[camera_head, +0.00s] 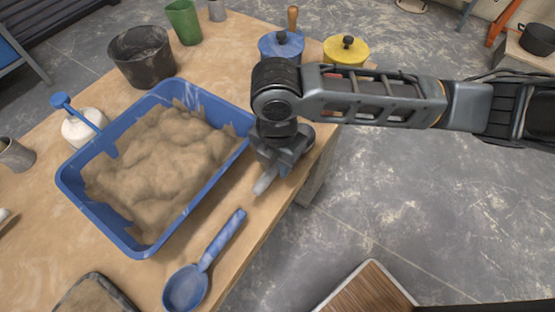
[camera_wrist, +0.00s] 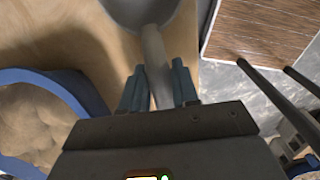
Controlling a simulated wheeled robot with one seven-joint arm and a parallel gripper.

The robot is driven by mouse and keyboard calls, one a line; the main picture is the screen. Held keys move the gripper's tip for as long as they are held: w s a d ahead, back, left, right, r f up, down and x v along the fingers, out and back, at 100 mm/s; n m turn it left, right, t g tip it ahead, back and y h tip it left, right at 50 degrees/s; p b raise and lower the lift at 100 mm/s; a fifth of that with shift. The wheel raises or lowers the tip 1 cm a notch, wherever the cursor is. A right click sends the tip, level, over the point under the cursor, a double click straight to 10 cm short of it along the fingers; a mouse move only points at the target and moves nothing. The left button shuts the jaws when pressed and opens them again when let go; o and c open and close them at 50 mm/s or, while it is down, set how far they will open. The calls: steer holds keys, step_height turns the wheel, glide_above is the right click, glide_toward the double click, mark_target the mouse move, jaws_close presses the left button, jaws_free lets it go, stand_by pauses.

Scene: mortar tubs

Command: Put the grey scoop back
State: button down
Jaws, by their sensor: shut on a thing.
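My gripper (camera_head: 275,168) is at the right edge of the wooden table, just right of the blue tub. It is shut on the handle of the grey scoop (camera_head: 264,184); only a short grey piece shows below the jaws in the head view. In the wrist view the scoop's handle (camera_wrist: 154,52) runs between the two fingers (camera_wrist: 159,84), and its grey bowl is cut off by the top edge. I cannot tell whether the scoop touches the table. The blue tub (camera_head: 190,222) holds sandy mortar (camera_head: 160,160).
A blue scoop (camera_head: 205,262) lies on the table in front of my gripper. Blue (camera_head: 284,46) and yellow (camera_head: 346,51) lidded pots stand behind. A dark bucket (camera_head: 142,55), green cup (camera_head: 184,22) and white pot (camera_head: 82,129) stand around the tub. A dark tray (camera_head: 92,295) lies lower left.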

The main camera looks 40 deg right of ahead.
steer(key=shift+f+b, duration=0.3)
steer(key=shift+f, duration=0.05)
steer(key=c, duration=0.8)
jaws_free()
steer(key=shift+a+r, duration=0.1)
steer(key=shift+r, duration=3.8)
